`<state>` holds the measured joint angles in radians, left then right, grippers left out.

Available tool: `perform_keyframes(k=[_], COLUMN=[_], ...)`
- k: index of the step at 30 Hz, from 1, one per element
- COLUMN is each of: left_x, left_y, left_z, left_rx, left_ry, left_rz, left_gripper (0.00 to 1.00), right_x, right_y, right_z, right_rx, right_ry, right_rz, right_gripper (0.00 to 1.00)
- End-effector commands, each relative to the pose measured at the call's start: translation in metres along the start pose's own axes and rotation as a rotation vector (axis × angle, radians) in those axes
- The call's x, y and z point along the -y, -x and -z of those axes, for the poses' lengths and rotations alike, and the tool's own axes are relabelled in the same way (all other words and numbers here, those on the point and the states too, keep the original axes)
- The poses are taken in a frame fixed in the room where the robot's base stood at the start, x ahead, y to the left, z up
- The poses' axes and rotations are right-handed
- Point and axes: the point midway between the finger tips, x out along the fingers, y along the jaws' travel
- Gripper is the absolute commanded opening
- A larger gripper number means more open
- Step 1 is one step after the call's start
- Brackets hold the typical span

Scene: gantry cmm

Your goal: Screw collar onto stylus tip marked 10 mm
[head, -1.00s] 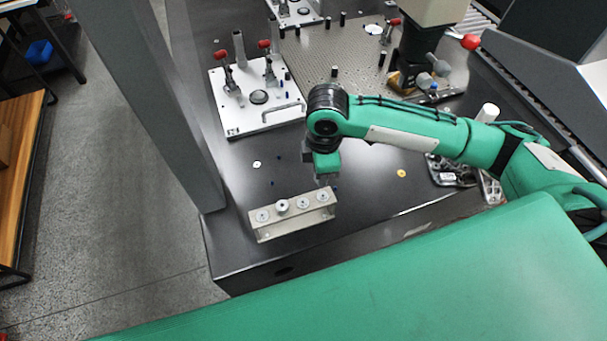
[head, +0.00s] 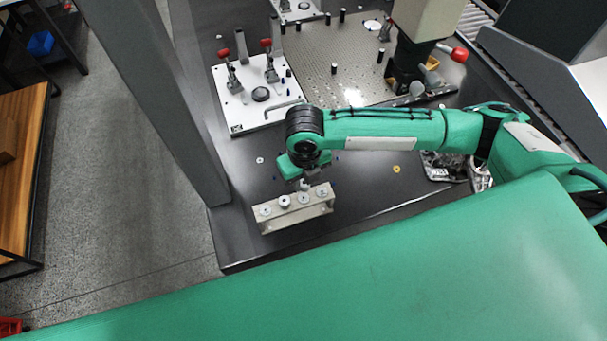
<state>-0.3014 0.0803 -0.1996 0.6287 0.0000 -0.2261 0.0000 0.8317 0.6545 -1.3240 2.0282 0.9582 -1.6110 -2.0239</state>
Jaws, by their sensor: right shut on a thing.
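A pale metal rack (head: 293,218) stands near the front edge of the dark table. A row of round light tops, with dark centres, sits along its upper face. The second from the left (head: 284,201) stands higher than the others. The 10 mm marking is too small to read. My right gripper (head: 304,184) points down just above the rack, over the third top from the left (head: 304,198). It is shut on a small pale piece, seemingly the collar, mostly hidden by the fingers. I cannot tell whether the piece touches the rack. My left gripper is out of view.
A white fixture plate (head: 243,108) with red-knobbed clamps stands behind. A perforated plate (head: 335,60) lies further back. A white washer (head: 260,160) and a yellow ring (head: 397,169) lie on the table (head: 360,195). A grey column (head: 165,100) rises at the left.

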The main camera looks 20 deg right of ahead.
Motion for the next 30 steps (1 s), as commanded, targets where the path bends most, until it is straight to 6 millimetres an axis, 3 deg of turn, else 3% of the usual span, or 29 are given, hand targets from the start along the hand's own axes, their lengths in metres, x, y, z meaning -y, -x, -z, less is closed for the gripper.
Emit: perform_keyframes(k=[11, 30], left_x=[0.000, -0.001], left_y=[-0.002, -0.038], left_z=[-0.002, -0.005], left_rx=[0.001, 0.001], left_ry=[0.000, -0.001], left_rz=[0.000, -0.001], left_gripper=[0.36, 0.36], right_x=[-0.002, -0.002], right_y=[-0.004, -0.035], right_z=[0.001, 0.001], right_rx=[0.001, 0.001], right_ry=[0.109, 0.107], right_rz=[0.001, 0.000], right_gripper=[0.05, 0.05])
